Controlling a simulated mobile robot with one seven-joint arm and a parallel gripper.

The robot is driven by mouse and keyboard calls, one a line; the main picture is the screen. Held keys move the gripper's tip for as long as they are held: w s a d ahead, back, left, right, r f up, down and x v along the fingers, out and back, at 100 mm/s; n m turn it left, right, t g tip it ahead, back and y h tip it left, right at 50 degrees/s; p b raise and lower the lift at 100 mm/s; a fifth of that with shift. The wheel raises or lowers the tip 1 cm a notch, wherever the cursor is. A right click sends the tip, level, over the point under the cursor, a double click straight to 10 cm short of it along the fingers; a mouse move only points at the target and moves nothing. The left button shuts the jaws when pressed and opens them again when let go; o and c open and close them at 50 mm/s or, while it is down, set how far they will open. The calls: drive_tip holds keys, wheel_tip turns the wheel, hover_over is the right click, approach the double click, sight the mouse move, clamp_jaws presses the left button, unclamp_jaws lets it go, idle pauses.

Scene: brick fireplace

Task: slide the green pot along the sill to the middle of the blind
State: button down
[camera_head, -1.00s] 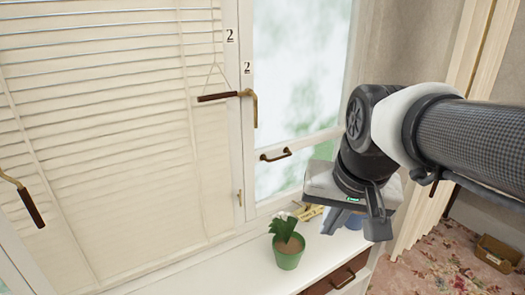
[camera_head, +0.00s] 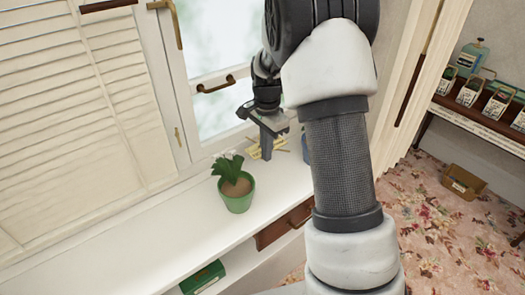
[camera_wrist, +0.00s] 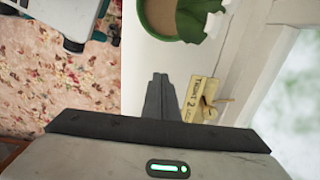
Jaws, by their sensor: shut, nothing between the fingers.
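The green pot (camera_head: 238,203) stands upright on the white sill (camera_head: 120,245), with dark leaves and a white flower. The blind (camera_head: 65,115) hangs at the left, and the pot is to the right of it. My gripper (camera_head: 266,156) is shut and empty, pointing down over the sill just right of and behind the pot in the head view. In the wrist view my gripper's fingers (camera_wrist: 161,82) are together, and the pot (camera_wrist: 150,32) with its brown soil is ahead at the top, apart from the fingertips.
A yellow tag (camera_wrist: 203,98) lies on the sill beside my fingers. A blue object (camera_head: 306,150) is partly hidden behind my arm. The window handle (camera_head: 216,84) juts out above. A green box (camera_head: 203,277) sits below the sill. The sill left of the pot looks clear.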

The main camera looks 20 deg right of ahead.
wheel_tip(320, 180, down, 8)
drive_tip(key=shift+r, duration=0.15)
drive_tip(key=a, duration=0.1)
drive_tip(key=s+a, duration=0.1)
drive_tip(key=a, duration=0.1)
drive_tip(key=shift+s+a+r, duration=0.1)
drive_tip(key=shift+s+a, duration=0.1)
drive_tip(key=shift+a, duration=0.15)
drive_tip(key=shift+s, duration=0.1)
drive_tip(key=s+a+p, duration=0.1)
drive_tip(key=s+a, duration=0.3)
drive_tip(key=a, duration=0.7)
drive_tip(key=s+a+p, duration=0.1)
drive_tip(key=s+a, duration=0.4)
drive_tip(key=a, duration=0.7)
drive_tip(key=s+a+p, duration=0.1)
drive_tip(key=s+a, duration=0.4)
drive_tip(key=a, duration=0.6)
drive_tip(key=shift+s+a+p, duration=0.15)
drive_tip(key=shift+a+p, duration=0.15)
drive_tip(key=shift+p, duration=0.05)
drive_tip(key=d, duration=0.1)
drive_tip(key=w+d, duration=0.1)
drive_tip(key=d, duration=0.2)
drive_tip(key=shift+w+r, duration=0.25)
drive_tip(key=shift+w, duration=0.15)
wheel_tip(320, 180, up, 10)
drive_tip(key=shift+f, duration=0.2)
